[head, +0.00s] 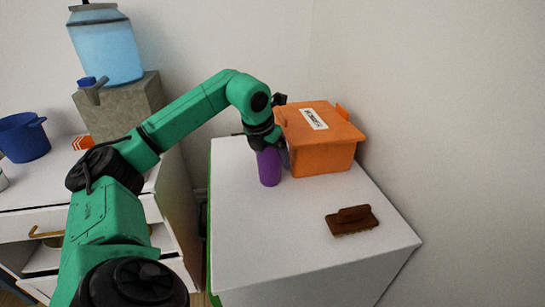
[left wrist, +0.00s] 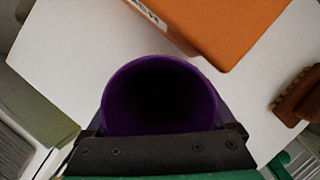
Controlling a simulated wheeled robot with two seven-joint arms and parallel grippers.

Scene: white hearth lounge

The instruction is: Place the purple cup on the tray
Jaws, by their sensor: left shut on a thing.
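The purple cup (head: 269,168) is upright over the white cabinet top, beside the orange box. I cannot tell whether its base touches the surface. My left gripper (head: 264,146) is shut on the cup from above and behind, and hides its upper part in the head view. In the left wrist view the cup's round open rim (left wrist: 160,65) faces the camera with a dark inside, and the gripper (left wrist: 163,132) spans its near side. I see no tray in either view. My right gripper is not in view.
The lidded orange box (head: 318,150) stands right behind the cup. A brown brush-like object (head: 352,220) lies near the right edge of the white cabinet top (head: 290,240). The front of that top is clear. A blue pot (head: 23,140) stands on the left counter.

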